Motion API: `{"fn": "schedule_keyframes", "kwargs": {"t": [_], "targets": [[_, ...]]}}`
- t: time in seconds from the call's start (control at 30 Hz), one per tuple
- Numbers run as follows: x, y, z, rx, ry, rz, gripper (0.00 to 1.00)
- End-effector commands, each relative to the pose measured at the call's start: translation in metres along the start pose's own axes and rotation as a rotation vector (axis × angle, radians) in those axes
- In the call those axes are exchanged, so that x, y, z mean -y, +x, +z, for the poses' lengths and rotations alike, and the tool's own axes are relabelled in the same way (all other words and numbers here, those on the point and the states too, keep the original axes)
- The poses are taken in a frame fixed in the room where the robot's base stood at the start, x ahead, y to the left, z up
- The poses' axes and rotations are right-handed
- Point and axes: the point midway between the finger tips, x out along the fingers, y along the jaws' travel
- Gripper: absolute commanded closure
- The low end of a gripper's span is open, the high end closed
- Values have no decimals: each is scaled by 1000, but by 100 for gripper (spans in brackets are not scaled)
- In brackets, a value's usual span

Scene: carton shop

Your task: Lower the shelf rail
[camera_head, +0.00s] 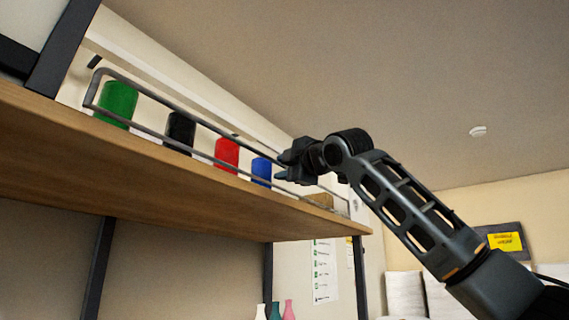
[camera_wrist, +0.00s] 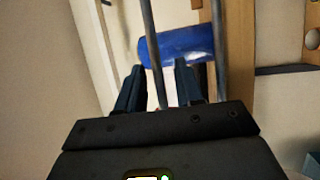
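The shelf rail (camera_head: 91,88) is a long grey metal loop with two bars along the front of a wooden shelf, standing up in front of several cylinders. My gripper (camera_head: 281,167) is at the rail toward its right part, near the blue cylinder (camera_head: 261,171). In the wrist view, my gripper (camera_wrist: 159,66) has its fingers apart, with one rail bar (camera_wrist: 148,30) passing between them. The second bar (camera_wrist: 218,50) lies to the right of the fingers. The blue cylinder (camera_wrist: 185,44) lies beyond the bars. Whether a finger touches the bar I cannot tell.
Green (camera_head: 117,103), black (camera_head: 180,131) and red (camera_head: 227,153) cylinders stand behind the rail on the shelf (camera_head: 130,155). A small brown box (camera_head: 320,200) sits at the right end. Dark posts hold the shelf. Room below and right is open.

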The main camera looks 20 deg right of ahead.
Motion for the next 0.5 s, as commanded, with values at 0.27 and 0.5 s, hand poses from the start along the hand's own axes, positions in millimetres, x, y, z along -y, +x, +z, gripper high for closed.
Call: {"fn": "schedule_keyframes", "kwargs": {"t": [0.27,0.5], "targets": [[0,2,0,0,0,0,64],[0,1,0,0,0,0,87]]}}
